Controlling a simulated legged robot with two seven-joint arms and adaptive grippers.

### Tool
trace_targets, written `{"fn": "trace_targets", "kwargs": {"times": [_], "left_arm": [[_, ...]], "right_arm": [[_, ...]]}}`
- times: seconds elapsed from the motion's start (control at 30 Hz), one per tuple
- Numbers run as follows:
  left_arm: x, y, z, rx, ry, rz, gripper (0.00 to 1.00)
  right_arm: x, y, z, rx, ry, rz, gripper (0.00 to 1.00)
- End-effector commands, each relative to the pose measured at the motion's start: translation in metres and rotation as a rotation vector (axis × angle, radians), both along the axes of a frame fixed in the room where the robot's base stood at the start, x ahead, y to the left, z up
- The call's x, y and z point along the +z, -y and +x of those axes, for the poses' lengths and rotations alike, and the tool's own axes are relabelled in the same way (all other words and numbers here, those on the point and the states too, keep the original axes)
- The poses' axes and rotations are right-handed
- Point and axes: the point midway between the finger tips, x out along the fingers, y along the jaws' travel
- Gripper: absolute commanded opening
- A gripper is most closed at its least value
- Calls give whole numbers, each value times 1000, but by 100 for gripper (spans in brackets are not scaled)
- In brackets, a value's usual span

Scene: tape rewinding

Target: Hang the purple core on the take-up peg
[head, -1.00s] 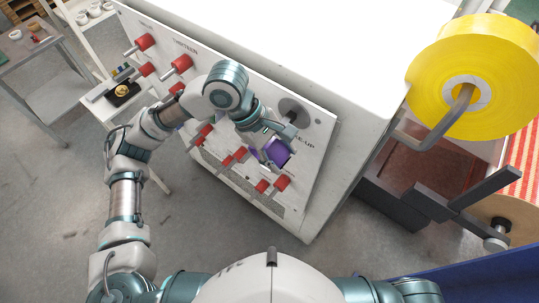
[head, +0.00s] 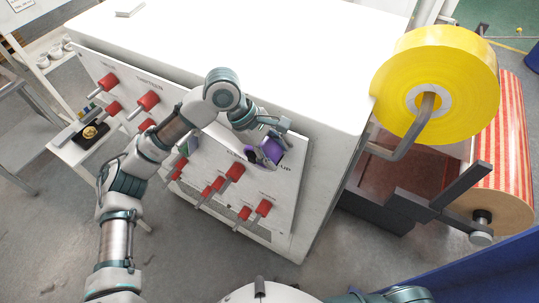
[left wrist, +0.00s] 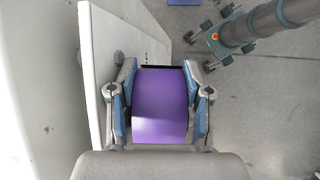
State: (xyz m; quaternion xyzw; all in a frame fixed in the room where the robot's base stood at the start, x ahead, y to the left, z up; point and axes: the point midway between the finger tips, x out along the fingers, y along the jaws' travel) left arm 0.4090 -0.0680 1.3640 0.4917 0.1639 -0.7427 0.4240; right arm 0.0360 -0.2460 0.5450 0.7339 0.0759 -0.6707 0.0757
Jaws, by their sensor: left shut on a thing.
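The purple core (head: 270,151) is held between the fingers of my left gripper (head: 268,140), in front of the white panel at its right end. In the left wrist view the core (left wrist: 160,105) fills the gap between both fingers of the gripper (left wrist: 160,75), with the panel edge close on the left. The take-up peg is hidden behind my gripper and the core; only the end of its label, "UP" (head: 285,168), shows. I cannot tell whether the core touches the peg. My right gripper is not in view.
The white panel (head: 272,188) carries several red-handled pegs (head: 148,100), some just below the core. A large yellow roll (head: 455,75) on a bent grey arm stands to the right, with a red-striped roll (head: 507,150) beyond. A small side table (head: 75,152) stands at left.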

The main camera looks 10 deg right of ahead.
Motion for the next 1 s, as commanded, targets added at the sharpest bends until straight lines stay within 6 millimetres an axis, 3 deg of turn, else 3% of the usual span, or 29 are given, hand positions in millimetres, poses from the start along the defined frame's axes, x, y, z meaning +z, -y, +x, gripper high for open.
{"fn": "trace_targets", "kwargs": {"times": [0.23,0.67,1.0], "left_arm": [[0,-3,2,3,2,-7,6],[-9,-1,2,3,2,-3,6],[-22,-4,4,2,1,-4,6]], "right_arm": [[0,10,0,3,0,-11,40],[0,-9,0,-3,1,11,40],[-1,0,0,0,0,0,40]]}}
